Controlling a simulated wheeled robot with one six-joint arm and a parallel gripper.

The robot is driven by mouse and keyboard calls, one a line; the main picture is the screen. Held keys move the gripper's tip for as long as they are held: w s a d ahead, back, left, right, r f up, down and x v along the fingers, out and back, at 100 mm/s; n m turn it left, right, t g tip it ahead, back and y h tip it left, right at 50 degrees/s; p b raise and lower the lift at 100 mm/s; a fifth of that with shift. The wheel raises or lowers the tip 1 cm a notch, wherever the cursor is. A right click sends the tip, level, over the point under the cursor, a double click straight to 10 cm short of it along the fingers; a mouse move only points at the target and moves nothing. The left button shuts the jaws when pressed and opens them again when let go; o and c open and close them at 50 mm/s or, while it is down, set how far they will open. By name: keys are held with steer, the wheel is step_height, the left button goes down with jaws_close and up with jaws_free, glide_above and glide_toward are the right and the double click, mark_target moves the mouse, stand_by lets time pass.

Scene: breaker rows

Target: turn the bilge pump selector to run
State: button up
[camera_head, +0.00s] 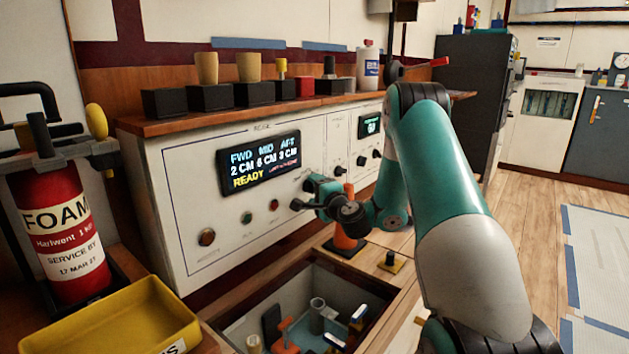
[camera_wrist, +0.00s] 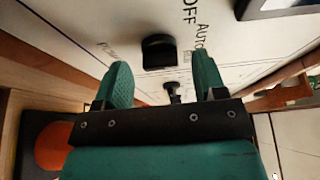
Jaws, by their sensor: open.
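The selector is a black knob (camera_wrist: 158,52) on the white panel, with "OFF" and "AUTO" lettered around it in the wrist view. A run label is not readable. My gripper (camera_wrist: 161,77) is open, with its teal fingers on either side below the knob and nothing between them touching it that I can see. In the head view my gripper (camera_head: 313,192) is close to the panel face (camera_head: 185,170), right of the lower buttons. It hides part of the panel there. The panel display (camera_head: 260,163) reads FWD 2 CM, MID 6 CM, AFT 3 CM and READY.
A smaller dark knob (camera_wrist: 174,90) sits just below, between the fingers. An orange-based object (camera_head: 346,240) stands under my wrist. An open bin of parts (camera_head: 228,335) is below the panel. A yellow tray (camera_head: 125,318) and a red foam extinguisher (camera_head: 62,225) are left.

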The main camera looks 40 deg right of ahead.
steer(key=shift+w+d, duration=0.15)
steer(key=shift+w, duration=0.45)
steer(key=c, duration=0.9)
steer(key=shift+r+p, duration=0.1)
steer(key=shift+p, duration=0.35)
